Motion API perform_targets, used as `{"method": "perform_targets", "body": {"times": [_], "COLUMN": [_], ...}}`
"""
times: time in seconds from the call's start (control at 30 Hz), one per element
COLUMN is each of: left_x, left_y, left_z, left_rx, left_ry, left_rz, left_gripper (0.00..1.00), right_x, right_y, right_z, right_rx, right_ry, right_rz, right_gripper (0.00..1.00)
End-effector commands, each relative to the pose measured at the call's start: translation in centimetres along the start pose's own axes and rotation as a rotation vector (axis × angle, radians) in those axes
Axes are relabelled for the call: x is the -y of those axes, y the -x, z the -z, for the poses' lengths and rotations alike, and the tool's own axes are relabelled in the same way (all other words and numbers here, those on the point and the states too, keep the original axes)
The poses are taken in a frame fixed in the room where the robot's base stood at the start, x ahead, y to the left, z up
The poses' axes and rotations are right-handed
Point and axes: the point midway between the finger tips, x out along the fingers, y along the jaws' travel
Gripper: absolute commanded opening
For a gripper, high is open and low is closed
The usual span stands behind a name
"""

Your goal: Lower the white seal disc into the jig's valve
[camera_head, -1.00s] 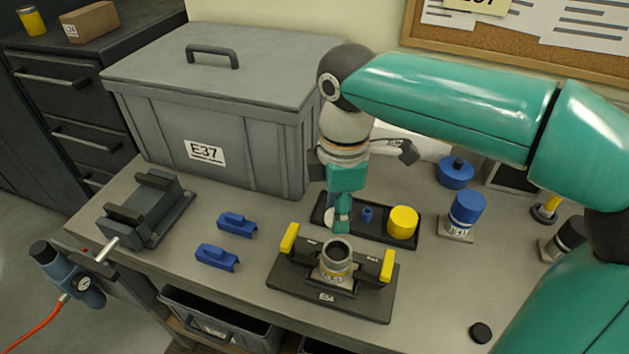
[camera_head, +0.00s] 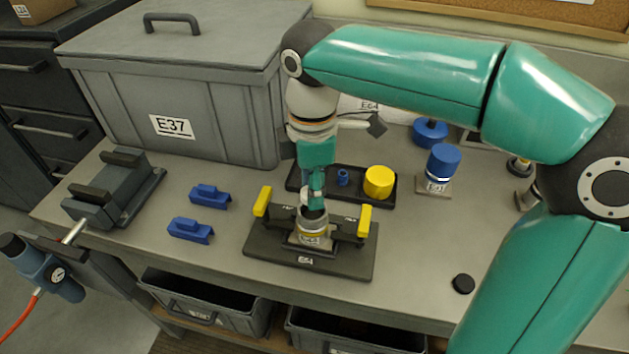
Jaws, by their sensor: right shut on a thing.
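The jig (camera_head: 262,258) is a dark plate with yellow clamp handles on the table. The grey valve (camera_head: 313,236) with a yellow band stands upright in its middle, open at the top. My right gripper (camera_head: 315,203) points down at the valve's mouth and is shut on the white seal disc (camera_head: 306,195). Only a small pale part of the disc shows beside the fingers. The fingertips overlap the valve's far rim in this view; I cannot tell whether the disc touches it. My left gripper is not in view.
A black tray (camera_head: 360,190) behind the jig holds a yellow cylinder (camera_head: 379,181) and a small blue part. Blue blocks (camera_head: 190,230) lie left of the jig. A large grey bin (camera_head: 215,110) stands behind. A black puck (camera_head: 463,284) lies right, with clear table around.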

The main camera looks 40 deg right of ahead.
Motion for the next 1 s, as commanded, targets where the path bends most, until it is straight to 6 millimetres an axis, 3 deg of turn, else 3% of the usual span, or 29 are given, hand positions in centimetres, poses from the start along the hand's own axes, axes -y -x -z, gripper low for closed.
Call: {"method": "perform_targets", "body": {"times": [1.0], "left_x": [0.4], "left_y": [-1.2], "left_z": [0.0], "left_rx": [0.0], "left_ry": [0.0], "left_rz": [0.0], "left_gripper": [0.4], "right_x": [0.1], "right_y": [-1.7], "right_z": [-0.2], "right_rx": [0.0], "right_ry": [-0.002], "right_rz": [-0.001], "right_gripper": [0.18]}}
